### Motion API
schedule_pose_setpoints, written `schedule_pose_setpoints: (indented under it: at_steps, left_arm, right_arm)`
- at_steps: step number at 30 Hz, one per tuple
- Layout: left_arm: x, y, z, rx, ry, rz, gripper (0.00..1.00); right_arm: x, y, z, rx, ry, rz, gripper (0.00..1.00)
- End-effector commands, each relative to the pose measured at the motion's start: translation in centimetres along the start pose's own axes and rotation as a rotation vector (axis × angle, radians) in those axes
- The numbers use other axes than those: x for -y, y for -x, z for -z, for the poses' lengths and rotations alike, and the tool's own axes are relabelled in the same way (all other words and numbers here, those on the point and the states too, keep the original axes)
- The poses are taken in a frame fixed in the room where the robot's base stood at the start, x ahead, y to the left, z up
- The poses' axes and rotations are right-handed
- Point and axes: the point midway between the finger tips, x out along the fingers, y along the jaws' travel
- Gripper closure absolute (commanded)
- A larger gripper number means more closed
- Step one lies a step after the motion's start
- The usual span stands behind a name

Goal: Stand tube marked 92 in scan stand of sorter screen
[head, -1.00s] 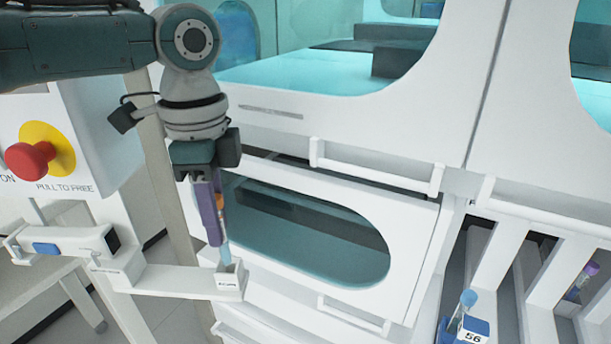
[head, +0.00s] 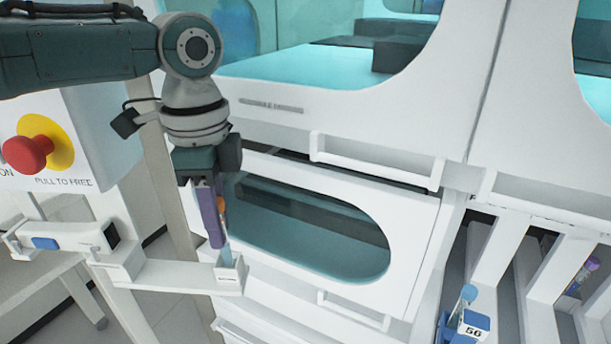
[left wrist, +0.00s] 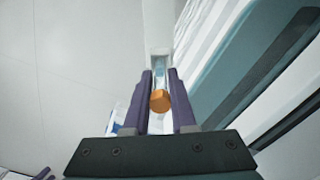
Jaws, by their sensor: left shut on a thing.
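My left gripper (head: 221,218) points down with its purple fingers shut on a tube (head: 226,250) with an orange cap. In the left wrist view the orange cap (left wrist: 160,101) sits between the two fingers (left wrist: 160,88). The scan stand (head: 229,276) is a small white block at the end of a white arm. The lower end of the tube is at the stand's top, and I cannot tell how deep it sits in it. The tube looks nearly upright. No number on the tube can be read. My right gripper is not in view.
A red stop button (head: 28,154) on a yellow disc is at the left. A scanner with a blue patch (head: 45,243) is beside the stand's arm. A white cabinet with windowed drawers (head: 300,230) stands behind. A blue carrier marked 56 (head: 473,330) holds a tube at lower right.

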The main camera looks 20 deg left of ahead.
Motion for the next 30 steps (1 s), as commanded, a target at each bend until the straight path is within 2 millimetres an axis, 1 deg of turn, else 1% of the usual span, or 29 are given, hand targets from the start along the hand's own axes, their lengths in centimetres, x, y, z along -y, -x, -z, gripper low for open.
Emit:
schedule_pose_setpoints:
  at_steps: [9,18,19,28,30]
  left_arm:
    - [0.02,-0.99,0.01,-0.001,0.001,0.0,1.0]
    - [0.02,-1.08,0.02,-0.001,0.0,0.0,1.0]
    - [0.02,-1.08,0.02,-0.001,0.0,0.0,0.75]
    - [0.02,-1.08,0.01,0.0,0.0,0.0,0.41]
    - [0.02,-1.08,0.01,0.0,0.0,0.0,0.41]
  right_arm:
    - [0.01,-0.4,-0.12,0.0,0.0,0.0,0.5]
    - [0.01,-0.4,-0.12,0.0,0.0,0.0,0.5]
    - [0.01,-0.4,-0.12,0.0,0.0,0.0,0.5]
    - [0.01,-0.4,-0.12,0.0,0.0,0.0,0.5]
    - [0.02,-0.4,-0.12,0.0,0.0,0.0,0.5]
